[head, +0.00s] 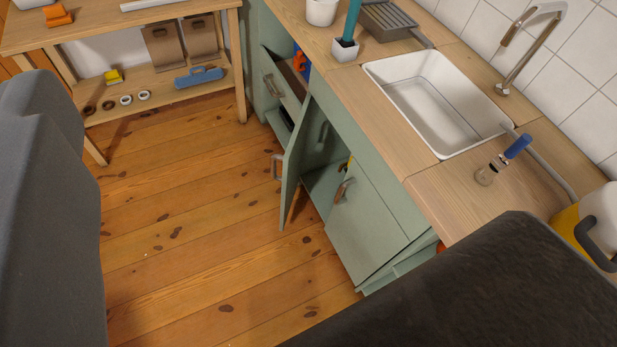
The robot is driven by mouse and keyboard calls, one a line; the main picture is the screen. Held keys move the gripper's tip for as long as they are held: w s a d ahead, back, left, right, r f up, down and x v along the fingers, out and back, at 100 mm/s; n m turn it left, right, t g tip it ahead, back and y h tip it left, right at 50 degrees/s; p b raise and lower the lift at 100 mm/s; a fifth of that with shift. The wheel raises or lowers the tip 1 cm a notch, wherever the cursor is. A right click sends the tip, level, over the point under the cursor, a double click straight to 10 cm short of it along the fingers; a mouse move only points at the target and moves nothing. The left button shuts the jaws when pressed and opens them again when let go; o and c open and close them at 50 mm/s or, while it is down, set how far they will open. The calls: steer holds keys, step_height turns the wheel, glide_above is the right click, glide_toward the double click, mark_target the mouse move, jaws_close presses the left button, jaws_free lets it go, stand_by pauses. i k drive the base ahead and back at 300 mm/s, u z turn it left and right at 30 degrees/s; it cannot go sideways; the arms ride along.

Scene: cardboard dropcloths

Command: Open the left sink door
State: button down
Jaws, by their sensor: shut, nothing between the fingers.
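The left sink door (293,172) is a pale green panel on the cabinet under the white sink (436,103). It stands swung well out from the cabinet front, seen nearly edge-on, with its metal handle (277,167) facing left. Part of the green cabinet interior (320,185) shows behind it, with a small yellow item inside. The right sink door (365,222) looks closed, with its handle (343,190) near its upper left edge. My gripper's fingertips are not in view. Large grey parts, probably mine, fill the left edge and the lower right corner; neither visibly touches the door.
A drawer (272,88) left of the door is pulled out, with orange and blue items in it. A wooden workbench (190,84) stands at the upper left. The plank floor (190,225) before the cabinet is clear. A blue-handled brush (517,146) is on the counter.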

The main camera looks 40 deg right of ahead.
mark_target(292, 159)
steer(key=z, duration=0.7)
steer(key=i, duration=0.95)
steer(key=u, duration=0.1)
